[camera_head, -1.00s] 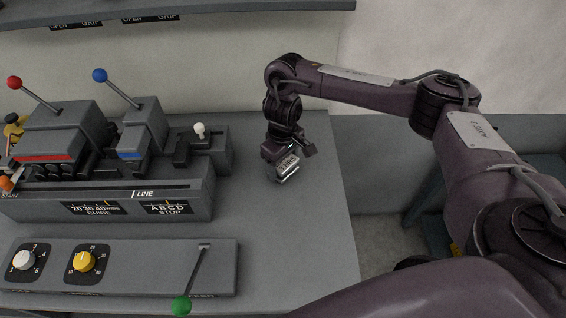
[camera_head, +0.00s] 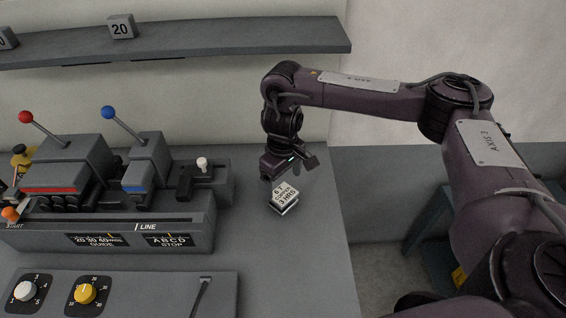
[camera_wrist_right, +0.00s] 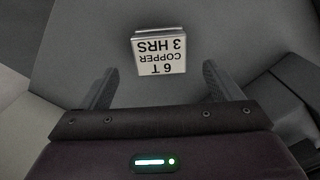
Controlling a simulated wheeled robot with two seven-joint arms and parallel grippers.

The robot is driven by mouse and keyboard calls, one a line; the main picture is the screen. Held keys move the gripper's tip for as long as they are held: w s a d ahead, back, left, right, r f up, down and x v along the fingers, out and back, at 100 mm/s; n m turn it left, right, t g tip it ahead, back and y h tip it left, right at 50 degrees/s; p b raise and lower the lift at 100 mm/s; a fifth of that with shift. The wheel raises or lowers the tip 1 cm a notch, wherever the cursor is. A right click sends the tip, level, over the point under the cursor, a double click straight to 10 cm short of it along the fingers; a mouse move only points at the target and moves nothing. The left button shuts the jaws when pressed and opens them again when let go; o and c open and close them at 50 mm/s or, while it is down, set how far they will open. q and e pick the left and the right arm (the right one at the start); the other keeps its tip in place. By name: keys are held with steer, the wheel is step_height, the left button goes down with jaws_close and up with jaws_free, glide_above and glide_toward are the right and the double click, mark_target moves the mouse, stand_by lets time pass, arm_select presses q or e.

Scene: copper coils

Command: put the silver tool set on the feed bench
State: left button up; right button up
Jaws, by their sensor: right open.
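The silver tool set (camera_head: 285,197) is a small block with a white face marked "6 T COPPER 3 HRS". It rests on the right part of the grey bench top (camera_head: 318,262). In the right wrist view the tool set (camera_wrist_right: 159,52) lies ahead of the fingertips, roughly between their lines. My right gripper (camera_head: 289,174) is open and empty, just behind and above the tool set and apart from it. Its two spread fingers also show in the right wrist view (camera_wrist_right: 158,90). My left gripper is not in view.
A machine with a red-knobbed lever (camera_head: 26,117) and a blue-knobbed lever (camera_head: 108,113) stands on the bench at left. A dial panel (camera_head: 140,292) is in front. A shelf (camera_head: 200,50) with a "20" block (camera_head: 121,26) runs above.

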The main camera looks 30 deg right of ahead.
mark_target(283, 194)
steer(key=shift+r+p, duration=0.35)
steer(key=shift+r, duration=2.05)
